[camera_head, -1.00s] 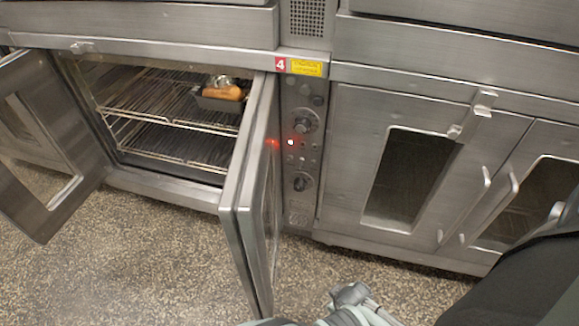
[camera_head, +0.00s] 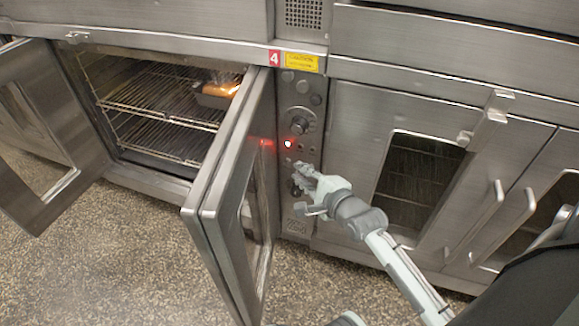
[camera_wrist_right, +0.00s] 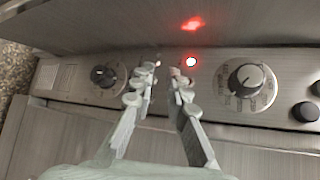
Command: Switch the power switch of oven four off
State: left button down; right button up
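Oven four, marked by a red "4" label (camera_head: 274,57), has its control panel (camera_head: 296,227) right of its open door. A lit red light (camera_head: 288,144) shows on the panel, and also in the right wrist view (camera_wrist_right: 190,61). My right gripper (camera_head: 304,183) is in front of the lower panel, below the light. In the right wrist view its fingers (camera_wrist_right: 160,92) are apart with nothing between them. They point at the strip between a small knob (camera_wrist_right: 104,76) and a large dial (camera_wrist_right: 247,80). I cannot clearly make out the power switch there. My left gripper is not in view.
The oven's right door (camera_head: 222,205) stands open just left of the panel, close to my right gripper. Its left door (camera_head: 38,140) is open too. A loaf pan (camera_head: 212,100) sits on the upper rack. A closed oven door (camera_head: 352,160) is right of the panel.

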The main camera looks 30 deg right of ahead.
aim_at(286, 161)
jog(key=x, duration=0.6)
jog(key=shift+w+f, duration=0.2)
jog(key=shift+w, duration=0.05)
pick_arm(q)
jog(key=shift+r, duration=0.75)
pick_arm(e)
grip_shut()
